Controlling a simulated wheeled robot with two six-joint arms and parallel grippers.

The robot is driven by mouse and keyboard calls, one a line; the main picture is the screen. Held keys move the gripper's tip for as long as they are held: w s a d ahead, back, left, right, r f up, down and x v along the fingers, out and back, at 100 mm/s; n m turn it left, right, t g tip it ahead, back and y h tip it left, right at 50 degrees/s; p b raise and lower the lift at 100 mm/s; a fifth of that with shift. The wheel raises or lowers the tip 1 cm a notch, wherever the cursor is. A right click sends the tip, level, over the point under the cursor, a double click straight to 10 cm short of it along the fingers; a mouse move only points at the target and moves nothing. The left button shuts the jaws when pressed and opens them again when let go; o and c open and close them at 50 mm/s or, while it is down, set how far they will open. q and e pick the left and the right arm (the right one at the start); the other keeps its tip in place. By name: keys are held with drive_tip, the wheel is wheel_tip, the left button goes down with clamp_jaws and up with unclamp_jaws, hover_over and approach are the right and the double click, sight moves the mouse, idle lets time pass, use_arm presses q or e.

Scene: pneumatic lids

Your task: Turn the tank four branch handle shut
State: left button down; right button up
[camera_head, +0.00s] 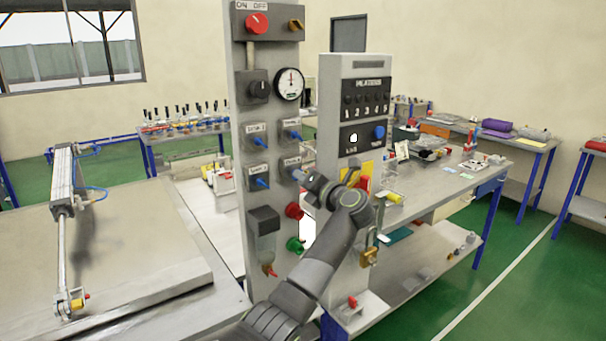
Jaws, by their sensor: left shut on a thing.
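A pale upright panel (240,215) carries a two-by-two group of grey branch valves with blue handles. Their labels are too small to read surely. The lower-right valve's blue handle (297,173) is partly hidden by my left gripper (306,178), which is shut on it. My left arm reaches up from the bottom of the picture to this handle. The upper-left handle (257,142), upper-right handle (294,136) and lower-left handle (262,183) are free and slant downward to the right. My right gripper is not in view.
A red knob (257,23) and a round gauge (289,83) sit higher on the panel. A red knob (294,211) and a green knob (295,244) are just below my gripper. A second panel (354,66) with a padlock (369,257) stands close right. A cylinder (62,178) stands left.

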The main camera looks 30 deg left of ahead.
use_arm(q)
drive_tip(key=shift+f, duration=0.1)
idle(0.3)
drive_tip(key=c, duration=1.6)
unclamp_jaws()
drive_tip(key=shift+d, duration=0.15)
drive_tip(key=b+v, duration=0.6)
drive_tip(key=v, duration=1.1)
drive_tip(key=shift+s, duration=0.1)
